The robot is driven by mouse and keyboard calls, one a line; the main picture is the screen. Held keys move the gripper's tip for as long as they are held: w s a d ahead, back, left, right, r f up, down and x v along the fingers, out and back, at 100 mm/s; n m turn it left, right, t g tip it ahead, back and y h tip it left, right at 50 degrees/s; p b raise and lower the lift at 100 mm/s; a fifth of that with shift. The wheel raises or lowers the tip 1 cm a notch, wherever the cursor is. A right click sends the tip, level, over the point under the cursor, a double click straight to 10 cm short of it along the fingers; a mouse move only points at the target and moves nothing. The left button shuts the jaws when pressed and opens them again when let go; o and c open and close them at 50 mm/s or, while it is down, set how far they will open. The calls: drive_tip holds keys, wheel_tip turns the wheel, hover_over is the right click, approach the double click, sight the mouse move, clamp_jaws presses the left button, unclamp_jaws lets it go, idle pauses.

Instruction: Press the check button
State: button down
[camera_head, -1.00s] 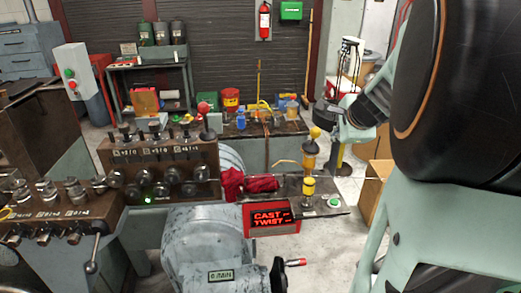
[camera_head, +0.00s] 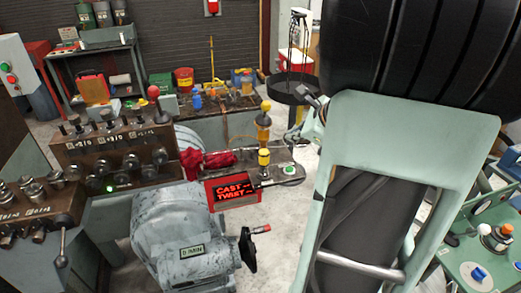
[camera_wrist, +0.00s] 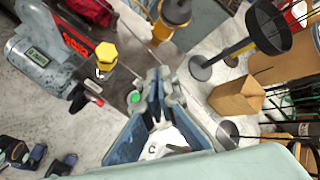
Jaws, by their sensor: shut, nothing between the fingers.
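A round green button (camera_head: 289,170) sits in a pale ring at the right end of the metal plate, right of the red "CAST TWIST" display (camera_head: 232,190). I cannot read a label that marks it as the check button. In the wrist view the green button (camera_wrist: 134,98) shows just left of my gripper (camera_wrist: 158,76). The fingers are shut and empty, with their tips close together. They look near the button, but I cannot tell the height between them. In the head view my arm hides most of the gripper.
A yellow-topped post (camera_head: 264,115) and a yellow knob (camera_head: 264,157) stand beside the button. A red cloth (camera_head: 205,161) lies on the plate. A black round tray (camera_head: 290,88) stands behind.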

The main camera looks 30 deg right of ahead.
sight(291, 170)
wheel_tip(291, 170, down, 9)
drive_tip(key=b, duration=0.7)
drive_tip(key=shift+b, duration=0.4)
idle(1.0)
drive_tip(key=shift+f+b, duration=0.35)
drive_tip(key=shift+b, duration=0.1)
drive_tip(key=shift+f+b, duration=0.4)
drive_tip(key=shift+b, duration=0.05)
idle(0.5)
drive_tip(key=shift+r, duration=0.15)
drive_tip(key=shift+r+p, duration=0.7)
